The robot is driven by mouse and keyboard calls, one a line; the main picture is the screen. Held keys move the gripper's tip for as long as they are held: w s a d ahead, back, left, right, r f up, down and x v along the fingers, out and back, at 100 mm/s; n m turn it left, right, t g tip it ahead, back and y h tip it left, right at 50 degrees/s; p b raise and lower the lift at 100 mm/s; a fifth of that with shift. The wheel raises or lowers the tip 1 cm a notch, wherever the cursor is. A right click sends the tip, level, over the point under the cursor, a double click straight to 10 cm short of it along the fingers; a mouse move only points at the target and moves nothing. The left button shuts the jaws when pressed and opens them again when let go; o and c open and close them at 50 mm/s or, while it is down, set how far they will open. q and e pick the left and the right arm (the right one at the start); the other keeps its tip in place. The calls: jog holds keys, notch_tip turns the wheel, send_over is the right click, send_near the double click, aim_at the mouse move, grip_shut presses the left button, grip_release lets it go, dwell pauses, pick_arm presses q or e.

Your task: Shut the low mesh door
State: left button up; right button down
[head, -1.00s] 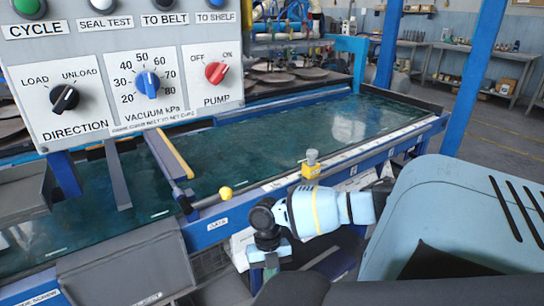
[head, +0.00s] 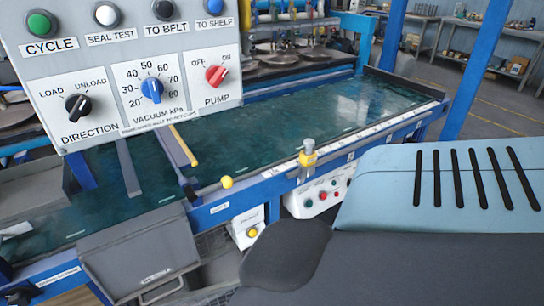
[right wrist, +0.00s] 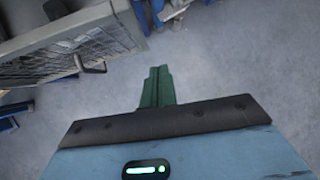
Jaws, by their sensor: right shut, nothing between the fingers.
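The low mesh door (right wrist: 50,62) shows at the upper left of the right wrist view, as a grey framed panel with wire mesh and a small dark pull handle (right wrist: 96,69). How far it stands open cannot be told. My right gripper (right wrist: 158,84) has its green fingers together, with nothing between them. It is to the right of the handle in the picture, apart from it, over bare floor. In the head view my right gripper is hidden, and I cannot make out the mesh door there. My left gripper is not in view.
The head view shows a control panel (head: 110,60) with knobs, a long green belt table (head: 270,125) and a grey sloped bin (head: 135,245). A small box with buttons (head: 318,196) hangs at the table's side. Grey floor (right wrist: 230,60) is clear around the fingers.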

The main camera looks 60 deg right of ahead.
jog(key=s+a+r+t+p, duration=0.1)
jog(key=a+r+t+p, duration=0.1)
jog(key=a+r+t, duration=0.15)
jog(key=r+b+x, duration=0.1)
jog(key=x, duration=0.5)
jog(key=w+d+b+x, duration=0.1)
jog(key=b+x, duration=0.1)
jog(key=x, duration=0.4)
jog(key=shift+w+d+r+h, duration=0.2)
jog(key=shift+d+r+h, duration=0.15)
jog(key=shift+h, duration=0.05)
